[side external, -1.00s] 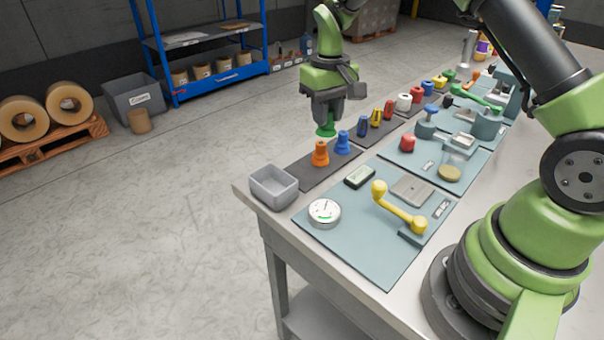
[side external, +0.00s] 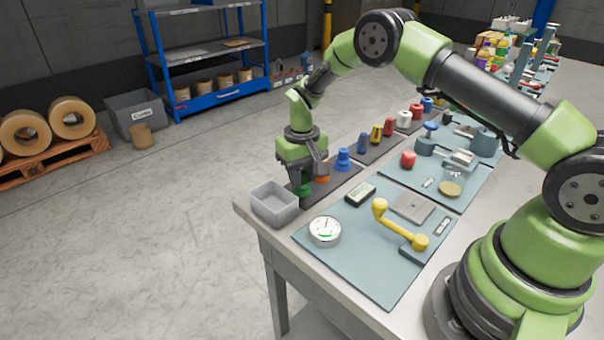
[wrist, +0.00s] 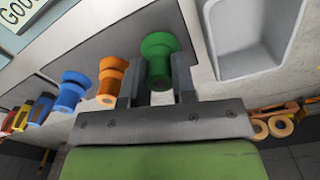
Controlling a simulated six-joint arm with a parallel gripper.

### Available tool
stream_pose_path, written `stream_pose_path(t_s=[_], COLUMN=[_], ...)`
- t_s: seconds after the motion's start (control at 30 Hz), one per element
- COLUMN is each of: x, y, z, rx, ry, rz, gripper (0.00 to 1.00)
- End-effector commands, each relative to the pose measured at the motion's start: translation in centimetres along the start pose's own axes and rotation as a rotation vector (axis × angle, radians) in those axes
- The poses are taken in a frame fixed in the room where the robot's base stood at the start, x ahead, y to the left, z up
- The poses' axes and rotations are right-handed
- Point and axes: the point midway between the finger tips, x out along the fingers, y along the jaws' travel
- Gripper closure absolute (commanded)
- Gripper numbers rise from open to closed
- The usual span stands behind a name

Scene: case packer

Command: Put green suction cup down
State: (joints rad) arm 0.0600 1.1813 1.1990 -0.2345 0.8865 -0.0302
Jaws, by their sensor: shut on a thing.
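The green suction cup (wrist: 158,58) is held between the two fingers of my gripper (wrist: 158,88) in the wrist view. In the side view the green cup (side external: 304,190) shows just below my gripper (side external: 303,180), over the near end of a dark mat (side external: 322,188). I cannot tell whether it touches the mat. The orange suction cup (wrist: 110,80) stands right beside it on the mat and is partly hidden by my gripper in the side view. The blue suction cup (side external: 343,160) stands further along the same mat.
A grey open bin (side external: 274,204) stands close to my gripper at the table corner. A round gauge (side external: 325,232), a small dark box (side external: 360,193) and a yellow handle (side external: 400,225) are on the blue-grey mat. More coloured pieces (side external: 377,134) stand further back.

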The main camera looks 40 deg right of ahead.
Motion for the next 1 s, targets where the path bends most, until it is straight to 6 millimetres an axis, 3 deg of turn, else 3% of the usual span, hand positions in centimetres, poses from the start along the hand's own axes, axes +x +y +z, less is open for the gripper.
stream_pose_path(t_s=[0.33, 0.37, 0.43, 0.47, 0.77, 0.87, 1.0], x=[0.3, 0.3, 0.3, 0.3, 0.0, -1.0, -3.8], y=[0.0, 0.0, 0.0, 0.0, 0.0, 0.0, 0.0], z=[0.0, 0.0, 0.0, 0.0, 0.0, -0.1, -0.1], rx=[-0.001, -0.001, -0.001, -0.001, -0.001, -0.002, -0.001], ry=[0.000, 0.001, 0.001, 0.001, 0.001, 0.003, 0.006], rz=[0.000, 0.000, 0.000, 0.000, 0.000, 0.000, -0.001], gripper=[0.98, 0.68, 0.52, 0.50, 0.50, 0.50, 0.50])
